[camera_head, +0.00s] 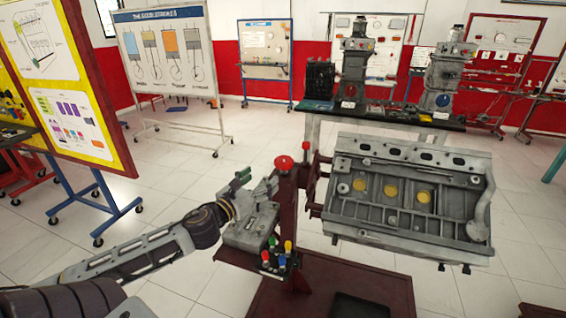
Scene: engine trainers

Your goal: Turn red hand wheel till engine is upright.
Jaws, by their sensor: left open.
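The red hand wheel (284,162) is a small round red disc on top of the dark red post of the engine stand (292,205). The grey engine block (405,200) is mounted to the right of the post and hangs tilted, its ribbed face with yellow round plugs turned towards me. My left gripper (257,183) is open, just left of the post and a little below the wheel, apart from the wheel as far as I can see. It partly overlaps the grey housing at the post, so contact there is unclear. My right gripper is not in view.
A red-topped lever (306,147) stands beside the wheel. Bottles with coloured caps (278,254) sit low at the post. The stand's dark red base (335,285) spreads below. A table with engine models (385,112) stands behind. Display boards stand left; tiled floor between is clear.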

